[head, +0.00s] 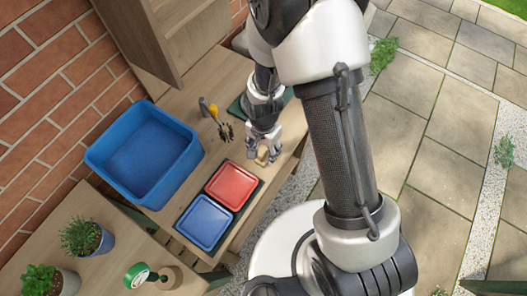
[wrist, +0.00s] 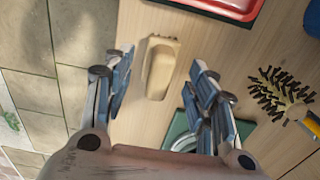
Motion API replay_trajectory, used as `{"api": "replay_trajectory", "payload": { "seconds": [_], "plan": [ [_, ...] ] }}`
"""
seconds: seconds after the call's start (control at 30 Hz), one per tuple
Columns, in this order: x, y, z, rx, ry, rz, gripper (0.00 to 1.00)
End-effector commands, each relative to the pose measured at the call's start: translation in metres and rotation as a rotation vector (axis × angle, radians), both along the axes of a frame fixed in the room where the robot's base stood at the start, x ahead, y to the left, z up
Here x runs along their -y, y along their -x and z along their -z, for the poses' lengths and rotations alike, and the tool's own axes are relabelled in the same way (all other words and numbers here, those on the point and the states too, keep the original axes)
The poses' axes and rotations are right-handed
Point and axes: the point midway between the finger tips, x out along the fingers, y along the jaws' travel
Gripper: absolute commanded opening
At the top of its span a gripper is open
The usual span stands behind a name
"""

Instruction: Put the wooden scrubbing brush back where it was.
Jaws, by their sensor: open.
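The wooden scrubbing brush (wrist: 160,68) is a pale tan block lying on the wooden bench top. In the wrist view it sits between and ahead of my fingertips, with a gap on both sides. In the head view the brush (head: 262,156) shows small, just below my fingers, partly hidden by them. My gripper (head: 264,142) is open above the bench; in the wrist view its fingers (wrist: 162,60) stand apart with nothing held. I cannot tell the exact height of my fingers above the brush.
A red tray (head: 232,185) and a blue tray (head: 205,222) lie beside the brush. A dark-bristled brush with a yellow handle (wrist: 278,95) lies nearby. A blue tub (head: 145,155) stands left. The bench edge is close to the brush.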

Motion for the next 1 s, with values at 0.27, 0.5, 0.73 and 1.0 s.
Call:
{"api": "replay_trajectory", "payload": {
  "seconds": [0.27,0.5,0.73,1.0],
  "plan": [
    [0.000,-0.001,-0.057,0.002,-0.001,0.000,0.52],
    [0.000,0.000,-0.072,-0.001,0.000,0.000,0.52],
    [0.005,-0.004,-0.096,0.026,-0.008,-0.030,0.52],
    [0.042,0.006,-0.216,0.154,-0.013,-0.220,0.52]
  ]
}}
